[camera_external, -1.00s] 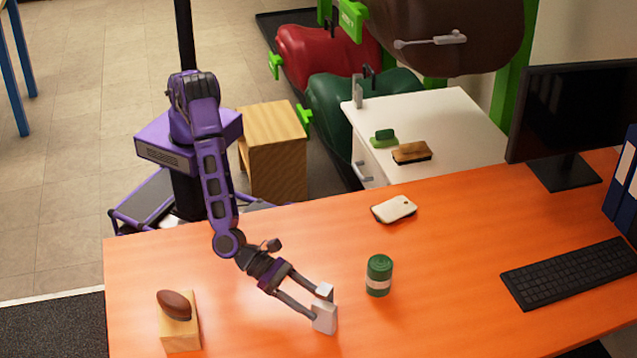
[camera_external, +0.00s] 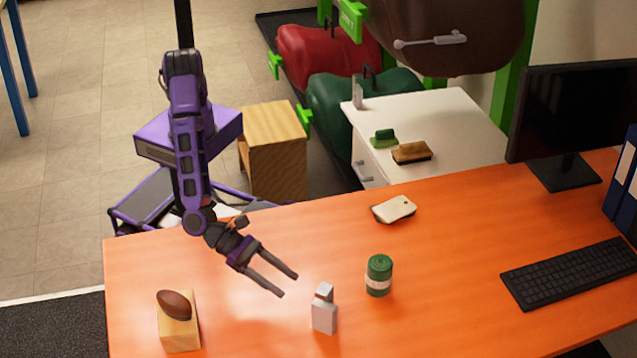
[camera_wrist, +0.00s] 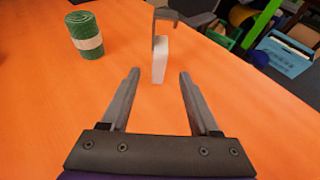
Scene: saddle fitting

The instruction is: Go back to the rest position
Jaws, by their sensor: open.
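My gripper (camera_external: 290,285) is open and empty above the orange desk (camera_external: 250,335). In the wrist view its two fingers (camera_wrist: 158,76) are spread wide, with nothing between them.
A whitish flat item (camera_external: 394,209) lies farther back. A brown oval object (camera_external: 174,304) rests on a wooden block (camera_external: 180,335) at left. A keyboard (camera_external: 572,272) and monitor (camera_external: 575,110) are at right.

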